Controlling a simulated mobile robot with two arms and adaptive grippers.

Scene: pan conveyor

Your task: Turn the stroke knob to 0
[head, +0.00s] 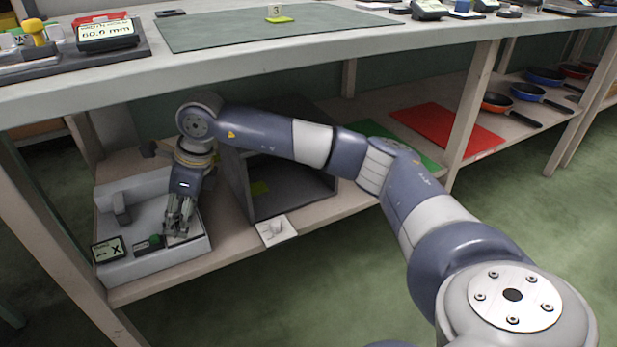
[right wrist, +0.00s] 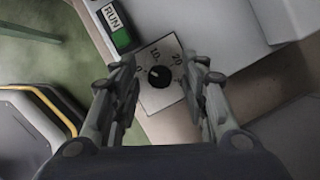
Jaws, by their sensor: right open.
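The stroke knob (right wrist: 159,76) is a small black round knob on a white dial plate (right wrist: 157,98) in the right wrist view. A 10 and a 20 are printed along the plate's upper part; the mark at its left looks like a 0. I cannot tell for sure which number the knob points at. My right gripper (right wrist: 165,82) is open, with its fingers on either side of the knob, not visibly touching it. In the head view my right gripper (head: 180,222) points down over the front right of the grey machine (head: 160,268) and hides the knob. My left gripper is out of view.
A green RUN switch (right wrist: 121,38) sits beside the dial; a small display with an X (head: 108,249) is at the machine's left front. A dark open box (head: 290,200) stands to the right on the lower shelf. The tabletop (head: 230,66) overhangs my right arm.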

